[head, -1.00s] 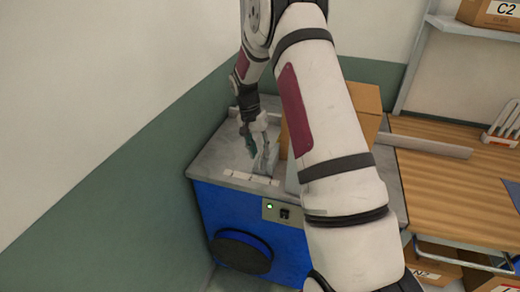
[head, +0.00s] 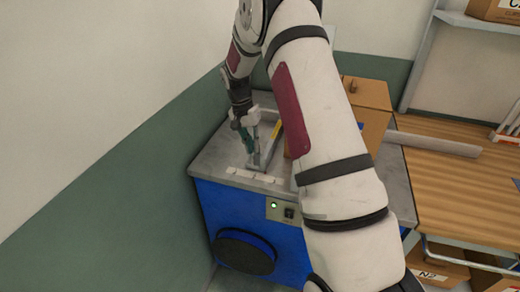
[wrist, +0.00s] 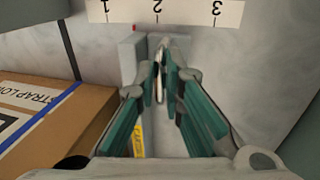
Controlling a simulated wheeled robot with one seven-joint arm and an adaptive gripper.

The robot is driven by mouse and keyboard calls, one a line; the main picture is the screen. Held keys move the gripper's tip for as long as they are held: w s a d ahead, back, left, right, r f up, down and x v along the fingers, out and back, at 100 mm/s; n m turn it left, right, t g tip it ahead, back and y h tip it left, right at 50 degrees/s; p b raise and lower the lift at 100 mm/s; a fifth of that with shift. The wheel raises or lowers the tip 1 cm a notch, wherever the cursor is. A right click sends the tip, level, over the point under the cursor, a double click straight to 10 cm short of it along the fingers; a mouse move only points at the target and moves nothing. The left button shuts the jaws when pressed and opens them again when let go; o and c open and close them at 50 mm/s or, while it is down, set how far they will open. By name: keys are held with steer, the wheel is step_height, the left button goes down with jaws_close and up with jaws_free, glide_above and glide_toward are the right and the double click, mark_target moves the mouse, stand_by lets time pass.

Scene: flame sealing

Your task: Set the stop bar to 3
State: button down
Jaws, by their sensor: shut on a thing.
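The grey stop bar (head: 270,148) stands on the grey top of the blue machine. In the wrist view the bar's end (wrist: 129,58) lies by the white number strip (wrist: 185,12), whose figures 1, 2 and 3 appear upside down. A small red mark on the bar sits between 1 and 2, a little nearer 2; 3 lies to the right. My gripper (wrist: 162,68) is shut on the stop bar, its teal fingers together at the bar's end. In the head view my gripper (head: 251,150) points down behind the strip (head: 257,178). The fingers hide part of the bar.
A cardboard box (head: 370,112) stands on the right of the machine top; it also shows in the wrist view (wrist: 60,122). A wooden table (head: 460,190) adjoins on the right. The wall (head: 110,190) is close on the left. The machine top left of the bar looks clear.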

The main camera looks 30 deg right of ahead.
steer(key=w+a+b, duration=0.4)
steer(key=w, duration=0.1)
steer(key=w+a+b, duration=0.2)
steer(key=w, duration=0.1)
steer(key=shift+f, duration=0.15)
steer(key=shift+w+a, duration=0.25)
steer(key=shift+r, duration=0.2)
steer(key=c, duration=1.7)
jaws_free()
steer(key=r, duration=0.4)
steer(key=w+a+r, duration=0.1)
steer(key=r, duration=0.6)
steer(key=shift+w+a+r, duration=0.25)
steer(key=shift+w+r, duration=0.1)
steer(key=shift+w, duration=0.05)
